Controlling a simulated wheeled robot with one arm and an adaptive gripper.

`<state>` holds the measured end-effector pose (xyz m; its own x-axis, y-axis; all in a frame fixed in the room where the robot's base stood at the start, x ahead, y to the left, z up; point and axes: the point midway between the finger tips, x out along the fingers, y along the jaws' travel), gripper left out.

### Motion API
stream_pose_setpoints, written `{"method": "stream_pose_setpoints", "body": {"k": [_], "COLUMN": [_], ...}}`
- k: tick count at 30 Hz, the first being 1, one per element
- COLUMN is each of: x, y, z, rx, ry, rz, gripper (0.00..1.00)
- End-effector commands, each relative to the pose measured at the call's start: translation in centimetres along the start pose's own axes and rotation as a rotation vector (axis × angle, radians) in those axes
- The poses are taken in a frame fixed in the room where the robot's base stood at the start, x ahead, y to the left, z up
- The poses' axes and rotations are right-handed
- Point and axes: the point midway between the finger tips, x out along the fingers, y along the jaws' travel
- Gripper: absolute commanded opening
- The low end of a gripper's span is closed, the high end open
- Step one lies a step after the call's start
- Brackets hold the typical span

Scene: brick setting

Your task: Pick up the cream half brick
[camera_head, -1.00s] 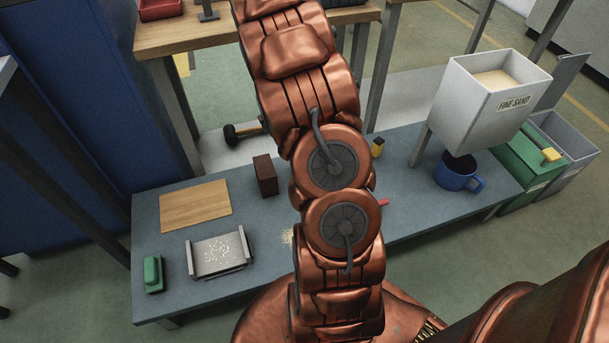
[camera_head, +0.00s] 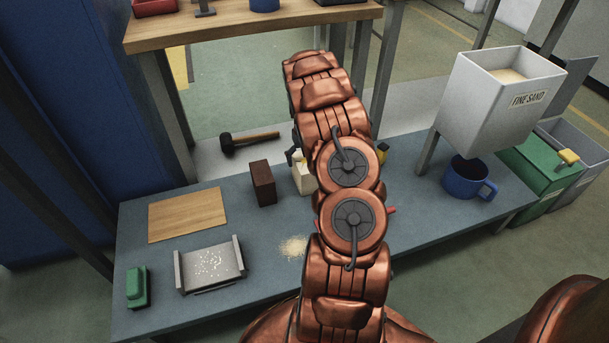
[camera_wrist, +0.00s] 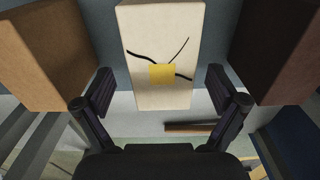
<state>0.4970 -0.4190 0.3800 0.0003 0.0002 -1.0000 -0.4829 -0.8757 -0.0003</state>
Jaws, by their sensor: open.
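The cream half brick (camera_wrist: 163,30) is in the middle of the wrist view, with dark crack-like lines and a yellow square on its face. In the head view the cream half brick (camera_head: 303,179) stands on the blue-grey bench, partly hidden by my arm. My gripper (camera_wrist: 163,92) is open, one finger on each side of the brick's near end in the wrist view. I cannot tell whether the fingers touch it. In the head view only a dark bit of my gripper (camera_head: 294,157) shows, just above the brick.
A dark brown brick (camera_head: 263,183) stands left of the cream one; a tan brick (camera_wrist: 45,50) flanks its other side. A mallet (camera_head: 250,140) lies behind. A board (camera_head: 188,214), metal tray (camera_head: 210,264), green brush (camera_head: 137,287) and blue mug (camera_head: 467,180) are farther off.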

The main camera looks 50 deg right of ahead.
Motion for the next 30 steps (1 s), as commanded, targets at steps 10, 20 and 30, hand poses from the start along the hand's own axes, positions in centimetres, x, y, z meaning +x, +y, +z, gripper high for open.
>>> {"method": "stream_pose_setpoints", "body": {"k": [10, 20, 30], "x": [3.9, 5.2, 5.2], "y": [-0.2, -0.3, -0.3], "z": [0.9, 0.8, 0.8], "rx": [0.0, 0.0, -0.001], "ry": [-0.004, -0.001, 0.0], "rz": [0.001, -0.001, -0.001], "gripper": [0.96, 0.96, 0.67]}}
